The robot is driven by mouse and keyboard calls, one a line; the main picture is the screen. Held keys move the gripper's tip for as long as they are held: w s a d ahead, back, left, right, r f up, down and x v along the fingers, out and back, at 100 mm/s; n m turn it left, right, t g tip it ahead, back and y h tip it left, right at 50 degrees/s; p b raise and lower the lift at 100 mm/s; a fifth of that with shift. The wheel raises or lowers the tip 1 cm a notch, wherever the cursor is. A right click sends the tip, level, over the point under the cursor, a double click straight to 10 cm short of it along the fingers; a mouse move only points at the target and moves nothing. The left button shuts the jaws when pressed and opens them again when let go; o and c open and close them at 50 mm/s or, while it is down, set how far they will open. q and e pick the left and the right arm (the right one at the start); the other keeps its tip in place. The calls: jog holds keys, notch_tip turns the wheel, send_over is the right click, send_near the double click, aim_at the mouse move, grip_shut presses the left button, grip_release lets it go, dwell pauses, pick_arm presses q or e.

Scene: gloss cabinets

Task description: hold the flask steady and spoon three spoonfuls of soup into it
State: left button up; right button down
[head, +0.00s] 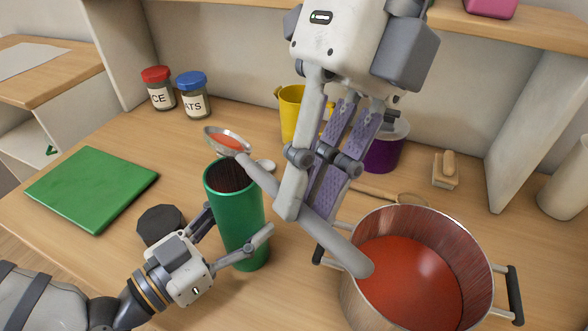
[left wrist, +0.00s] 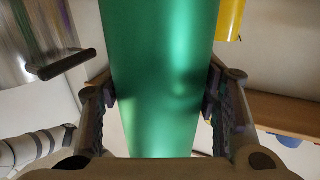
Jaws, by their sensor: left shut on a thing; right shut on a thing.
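The green flask (head: 241,230) stands upright on the counter, its dark mouth open. My left gripper (head: 239,222) is shut around its sides. In the left wrist view the flask (left wrist: 165,80) fills the space between both finger pads. My right gripper (head: 305,203) comes down from above, shut on the spoon's thick grey handle (head: 335,243). The spoon's bowl (head: 228,142) holds red soup and appears above the flask's far rim; whether it is directly over the mouth I cannot tell. The steel pot (head: 378,303) at right holds red soup (head: 415,280).
A dark lid-like piece (head: 160,222) lies left of the flask. A green board (head: 92,188) lies at left. Two jars (head: 158,90) (head: 193,97), a yellow mug (head: 292,115), a purple container (head: 383,155) and a brush (head: 446,170) stand behind. A shelf overhangs the back.

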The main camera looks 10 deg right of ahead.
jog(key=y, duration=0.1)
jog(key=g+y, duration=0.1)
jog(key=y, duration=0.1)
jog(key=f+y, duration=0.1)
jog(key=y, duration=0.1)
jog(key=shift+d+m+g, duration=0.3)
jog(key=shift+d, duration=0.05)
jog(key=shift+d+g+y, duration=0.1)
jog(key=shift+g+y, duration=0.2)
jog(key=shift+y, duration=0.8)
jog(key=h, duration=0.1)
jog(key=t+h, duration=0.1)
jog(key=h, duration=0.1)
jog(key=a+r+h, duration=0.1)
jog(key=h, duration=0.1)
jog(key=shift+s+r+t, duration=0.1)
jog(key=shift+t, duration=0.2)
jog(key=h, duration=0.2)
jog(key=t+h, duration=0.1)
jog(key=shift+a+r+n+h, duration=0.35)
jog(key=shift+r+n+h, duration=0.05)
jog(key=h, duration=0.1)
jog(key=t+h, duration=0.1)
jog(key=r+h, duration=0.1)
jog(key=h, duration=0.1)
jog(key=shift+s+a+t, duration=0.2)
jog(key=shift+a+t, duration=0.15)
jog(key=shift+t, duration=0.05)
jog(key=shift+d, duration=0.1)
